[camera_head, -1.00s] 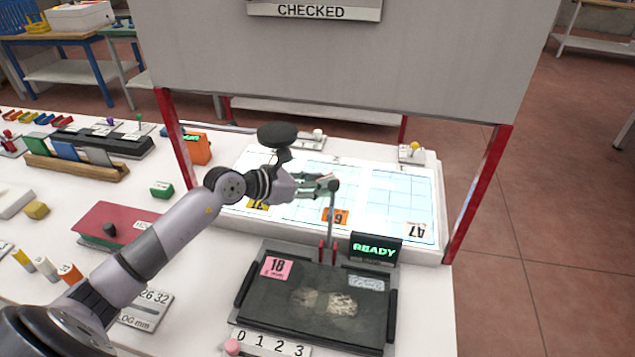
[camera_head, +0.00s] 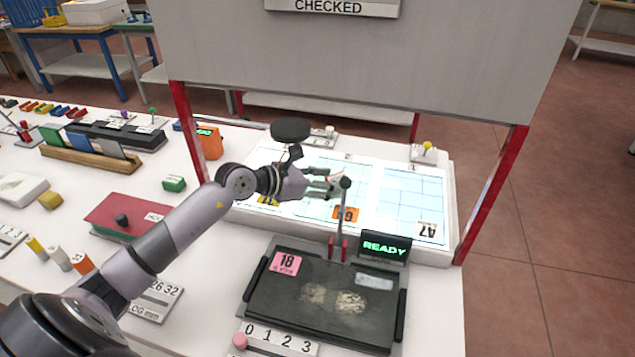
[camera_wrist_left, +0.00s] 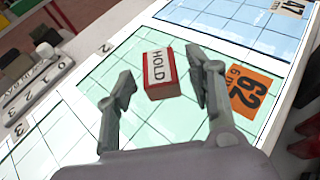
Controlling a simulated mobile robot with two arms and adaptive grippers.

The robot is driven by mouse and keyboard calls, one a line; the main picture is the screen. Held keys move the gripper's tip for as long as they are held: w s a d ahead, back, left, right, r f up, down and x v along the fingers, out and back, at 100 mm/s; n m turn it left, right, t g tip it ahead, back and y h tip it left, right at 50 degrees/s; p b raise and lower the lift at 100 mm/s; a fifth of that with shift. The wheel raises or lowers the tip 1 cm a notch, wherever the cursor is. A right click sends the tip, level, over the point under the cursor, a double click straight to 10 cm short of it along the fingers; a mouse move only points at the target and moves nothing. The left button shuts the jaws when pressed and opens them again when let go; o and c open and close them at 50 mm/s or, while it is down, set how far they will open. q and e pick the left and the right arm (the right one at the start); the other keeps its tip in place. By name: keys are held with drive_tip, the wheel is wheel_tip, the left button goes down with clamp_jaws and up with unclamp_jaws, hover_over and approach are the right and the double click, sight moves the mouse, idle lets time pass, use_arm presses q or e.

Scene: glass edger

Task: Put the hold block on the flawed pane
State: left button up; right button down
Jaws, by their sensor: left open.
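The hold block (camera_wrist_left: 160,73), red with a white HOLD label, sits on the middle pane (camera_wrist_left: 100,85) of the lit table in the left wrist view. This pane carries an orange label (camera_wrist_left: 248,90) reading 62, which also shows in the head view (camera_head: 345,214). My left gripper (camera_head: 333,186) is over this pane, with its fingers open on either side of the block. In the wrist view, gaps show between the fingertips (camera_wrist_left: 160,88) and the block. The block is mostly hidden by the fingers in the head view. My right gripper is not in view.
A pane labelled 47 (camera_head: 408,190) lies to the right, and a pane with a yellow label (camera_head: 268,200) to the left. An upright lever (camera_head: 343,215) stands before the middle pane, behind a dark tray (camera_head: 270,318). Red posts (camera_head: 490,195) hold a grey board (camera_head: 350,70) above.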

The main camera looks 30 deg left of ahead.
use_arm(q)
drive_tip(key=s+a+b, duration=0.1)
drive_tip(key=s+a, duration=0.1)
drive_tip(key=s, duration=0.2)
drive_tip(key=s+a+b, duration=0.1)
drive_tip(key=s+a, duration=0.1)
drive_tip(key=s, duration=0.1)
drive_tip(key=s+a+r+b, duration=0.1)
drive_tip(key=s+a, duration=0.2)
drive_tip(key=s, duration=0.1)
drive_tip(key=shift+s, duration=0.3)
drive_tip(key=shift+s+a+r+b, duration=0.15)
drive_tip(key=shift+s+a+b, duration=0.15)
drive_tip(key=shift+s, duration=0.25)
